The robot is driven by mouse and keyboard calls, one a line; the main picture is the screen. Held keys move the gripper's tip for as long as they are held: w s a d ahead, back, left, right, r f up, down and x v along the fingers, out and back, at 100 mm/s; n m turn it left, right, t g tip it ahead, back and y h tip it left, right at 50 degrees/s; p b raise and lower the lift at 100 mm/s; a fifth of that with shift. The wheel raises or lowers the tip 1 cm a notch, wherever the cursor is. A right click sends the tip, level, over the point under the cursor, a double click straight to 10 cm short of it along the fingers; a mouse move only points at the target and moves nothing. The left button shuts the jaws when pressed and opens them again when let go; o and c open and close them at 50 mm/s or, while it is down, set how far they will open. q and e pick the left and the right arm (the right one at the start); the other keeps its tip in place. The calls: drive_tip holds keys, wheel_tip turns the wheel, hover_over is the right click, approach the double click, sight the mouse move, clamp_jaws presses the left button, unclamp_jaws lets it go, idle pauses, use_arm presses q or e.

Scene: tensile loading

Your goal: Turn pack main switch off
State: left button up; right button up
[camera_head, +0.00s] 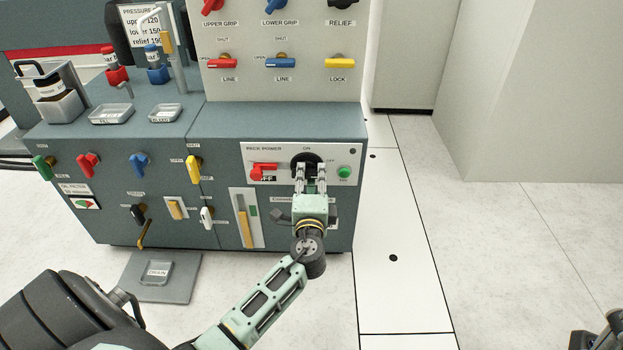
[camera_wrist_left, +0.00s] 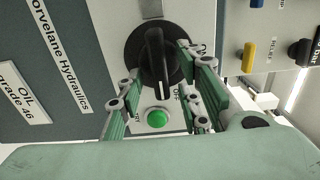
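The black round main switch (camera_head: 305,158) sits on the white "PACK POWER" panel (camera_head: 285,150), under an "ON" label. In the left wrist view the switch (camera_wrist_left: 138,62) has a raised bar grip, with a white mark on its end nearest the green button. My left gripper (camera_head: 311,170) is in front of the switch and covers its lower part in the head view. In the left wrist view its fingers (camera_wrist_left: 160,95) are spread apart, one on each side of the grip's marked end. I cannot tell whether either finger touches the switch. My right gripper's fingers are not clearly shown.
A green button (camera_head: 344,172) is close to the switch's right; it also shows in the left wrist view (camera_wrist_left: 157,118). A red handle (camera_head: 263,171) is on its left. Several coloured valve handles are on the cabinet (camera_head: 220,130). The floor to the right (camera_head: 500,260) is clear.

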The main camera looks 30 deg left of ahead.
use_arm(q)
drive_tip(key=v, duration=1.2)
drive_tip(key=shift+a, duration=0.1)
